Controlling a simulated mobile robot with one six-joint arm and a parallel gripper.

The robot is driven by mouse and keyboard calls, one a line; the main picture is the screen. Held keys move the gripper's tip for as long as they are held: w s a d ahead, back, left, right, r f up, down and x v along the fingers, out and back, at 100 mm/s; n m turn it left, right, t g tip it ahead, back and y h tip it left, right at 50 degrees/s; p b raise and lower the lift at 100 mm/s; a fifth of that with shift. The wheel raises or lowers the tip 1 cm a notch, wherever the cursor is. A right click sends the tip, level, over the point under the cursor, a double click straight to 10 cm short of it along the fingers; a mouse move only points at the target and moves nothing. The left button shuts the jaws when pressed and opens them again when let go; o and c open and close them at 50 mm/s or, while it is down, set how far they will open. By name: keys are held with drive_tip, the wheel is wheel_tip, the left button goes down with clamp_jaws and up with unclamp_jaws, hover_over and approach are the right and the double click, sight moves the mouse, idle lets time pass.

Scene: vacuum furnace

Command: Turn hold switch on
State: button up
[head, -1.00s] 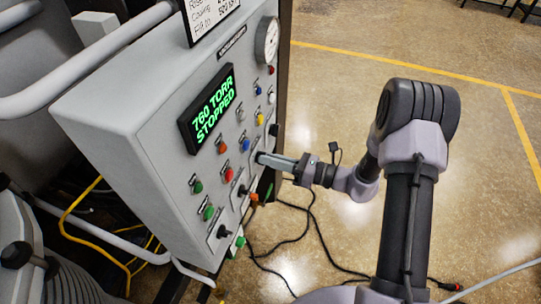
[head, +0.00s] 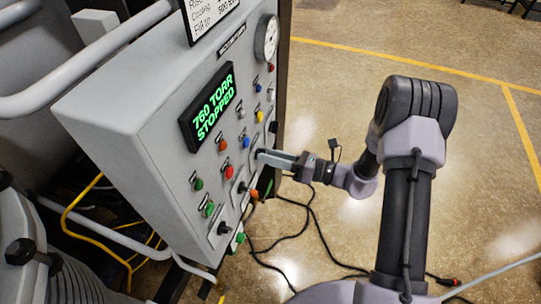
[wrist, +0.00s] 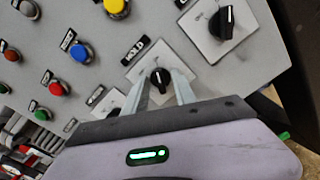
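The hold switch (wrist: 160,77) is a black rotary knob on a pale plate, beside a black label (wrist: 137,50) reading HOLD. It shows in the wrist view between my gripper's fingers (wrist: 162,88). The two fingers stand apart, one on each side of the knob, with a gap visible around it. I cannot tell whether either finger touches it. In the head view my gripper (head: 262,155) reaches the panel's right part from the right, and its fingers hide the knob there.
The grey control panel (head: 130,130) has a display (head: 208,107) reading 760 TORR STOPPED. Another black rotary switch (wrist: 222,22) sits to the upper right, and blue (wrist: 79,51) and yellow (wrist: 116,6) buttons lie nearby. Cables lie on the floor; floor to the right is open.

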idle(0.3)
drive_tip(key=p+v, duration=0.1)
drive_tip(key=v, duration=1.6)
drive_tip(key=shift+d, duration=0.2)
